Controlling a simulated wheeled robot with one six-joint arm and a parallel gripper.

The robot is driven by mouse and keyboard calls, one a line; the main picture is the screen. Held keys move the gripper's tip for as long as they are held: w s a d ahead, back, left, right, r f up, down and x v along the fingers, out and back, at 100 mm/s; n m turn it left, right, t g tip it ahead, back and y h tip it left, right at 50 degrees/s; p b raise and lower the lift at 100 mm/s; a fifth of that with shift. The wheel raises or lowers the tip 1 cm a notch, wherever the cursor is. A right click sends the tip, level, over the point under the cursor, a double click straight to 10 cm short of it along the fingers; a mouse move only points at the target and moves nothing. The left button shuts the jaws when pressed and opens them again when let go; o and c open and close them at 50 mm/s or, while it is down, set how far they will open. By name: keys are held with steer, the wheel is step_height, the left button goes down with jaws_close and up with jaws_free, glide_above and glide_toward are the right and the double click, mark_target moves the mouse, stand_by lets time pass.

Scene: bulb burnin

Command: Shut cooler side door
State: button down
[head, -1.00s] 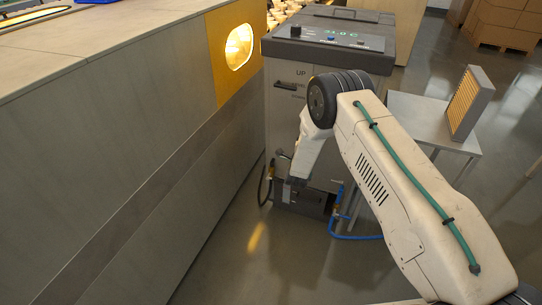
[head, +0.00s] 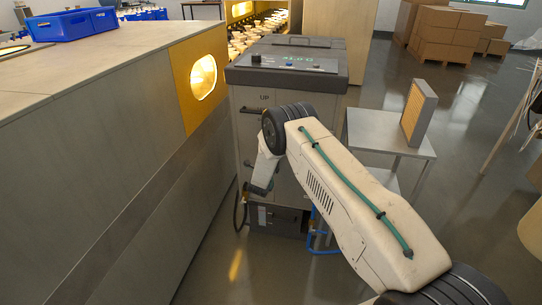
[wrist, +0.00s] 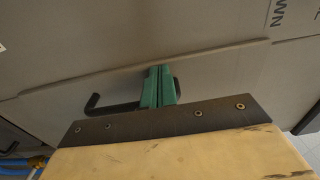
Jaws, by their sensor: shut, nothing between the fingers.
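My gripper (head: 261,189) is low in front of this face, partly hidden by my own wrist. In the wrist view my green fingers (wrist: 159,86) are together and empty, close to a grey panel (wrist: 215,85) with a raised upper edge. A black bar handle (wrist: 108,106) shows on both sides of the fingers. Whether they touch it, and how far the door stands open, I cannot tell.
The long counter (head: 110,120) with a yellow-framed lit window (head: 203,77) runs along the left. A small side table (head: 385,130) holds an orange-faced filter (head: 415,112) on the right. Blue hoses (head: 318,235) lie at the cooler's foot. Cartons (head: 440,35) stand far back.

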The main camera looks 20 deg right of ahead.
steer(key=shift+w+d+r, duration=0.15)
steer(key=shift+w+r, duration=0.05)
steer(key=shift+r, duration=0.1)
